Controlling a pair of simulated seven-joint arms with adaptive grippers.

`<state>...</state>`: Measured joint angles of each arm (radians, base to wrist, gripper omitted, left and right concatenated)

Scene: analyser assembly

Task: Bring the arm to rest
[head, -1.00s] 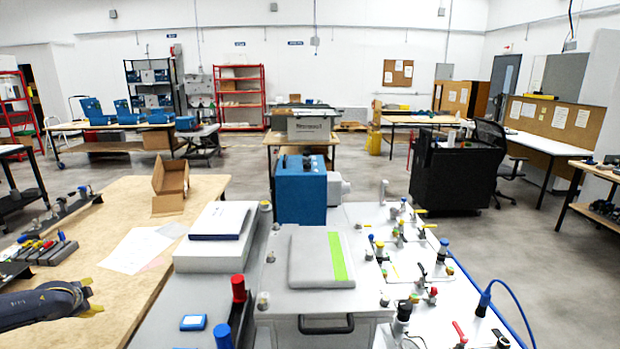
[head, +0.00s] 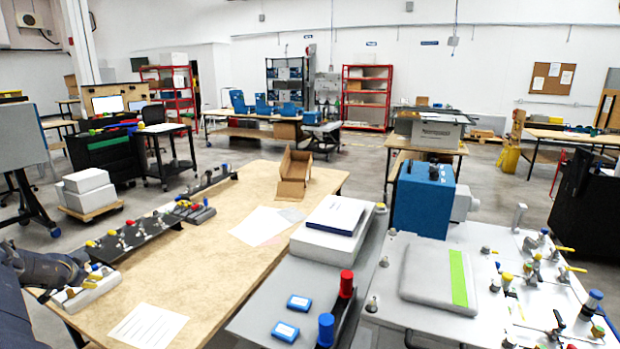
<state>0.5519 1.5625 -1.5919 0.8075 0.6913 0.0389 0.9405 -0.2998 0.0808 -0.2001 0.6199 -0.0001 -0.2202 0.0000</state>
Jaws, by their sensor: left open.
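My left gripper (head: 82,267) shows at the left edge of the head view, with my dark arm behind it. It is over the left front part of the wooden table (head: 215,254), close to a white block with valves (head: 88,289). The fingers are small and partly hidden, and nothing is visibly held in them. I cannot tell whether it touches the white block. My right gripper is not in view.
A black rail with valves (head: 130,238) lies near the gripper. Papers (head: 148,326) and an open cardboard box (head: 294,172) are on the table. A grey panel with a pad (head: 428,276) and several valves stands at right. The table's middle is mostly clear.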

